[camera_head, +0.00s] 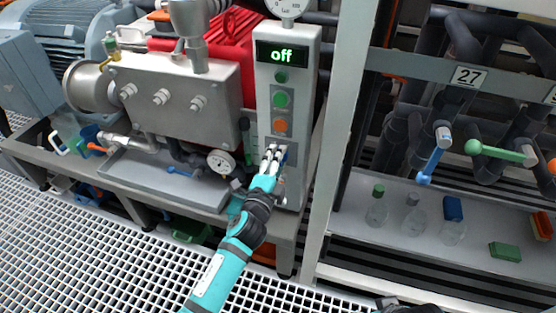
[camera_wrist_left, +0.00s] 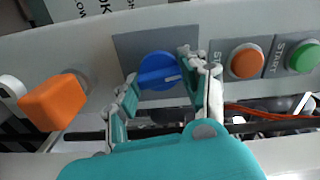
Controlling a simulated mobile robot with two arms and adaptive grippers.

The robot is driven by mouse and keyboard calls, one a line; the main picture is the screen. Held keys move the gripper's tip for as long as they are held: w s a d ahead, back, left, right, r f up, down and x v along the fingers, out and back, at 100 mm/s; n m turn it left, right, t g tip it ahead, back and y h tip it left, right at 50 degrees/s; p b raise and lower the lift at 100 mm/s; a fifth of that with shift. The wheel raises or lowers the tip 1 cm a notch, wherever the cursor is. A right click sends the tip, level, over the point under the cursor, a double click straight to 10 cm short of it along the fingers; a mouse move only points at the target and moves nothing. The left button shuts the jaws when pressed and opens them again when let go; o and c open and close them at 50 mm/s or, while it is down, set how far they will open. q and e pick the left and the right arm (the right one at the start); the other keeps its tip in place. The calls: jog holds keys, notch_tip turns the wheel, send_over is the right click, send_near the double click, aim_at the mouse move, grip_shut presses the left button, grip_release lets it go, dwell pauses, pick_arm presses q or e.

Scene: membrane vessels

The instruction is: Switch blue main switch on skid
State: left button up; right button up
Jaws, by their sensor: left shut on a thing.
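The blue main switch (camera_wrist_left: 157,68) is a round knob with a raised grip and a white mark, on a grey plate on the control column (camera_head: 300,62). My left gripper (camera_wrist_left: 160,84) is shut on it, with one finger at each side. In the head view my left gripper (camera_head: 273,153) covers most of the switch, and only a bit of blue shows. The display (camera_head: 281,54) above reads "off" in green.
Above the switch are an orange button (camera_head: 280,125) and a green button (camera_head: 280,99). The wrist view also shows an orange knob (camera_wrist_left: 54,101). A pressure gauge (camera_head: 221,162) is left of my gripper. A grey post (camera_head: 345,110) and shelf with bottles (camera_head: 414,221) stand right.

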pick_arm(q)
jog(key=shift+n, duration=0.8)
jog(key=shift+n+p, duration=0.3)
jog(key=shift+n, duration=1)
pick_arm(e)
jog(key=shift+x, duration=2.1)
jog(key=shift+a, duration=0.15)
pick_arm(q)
jog(key=o, duration=1.2)
pick_arm(e)
jog(key=shift+r, duration=0.1)
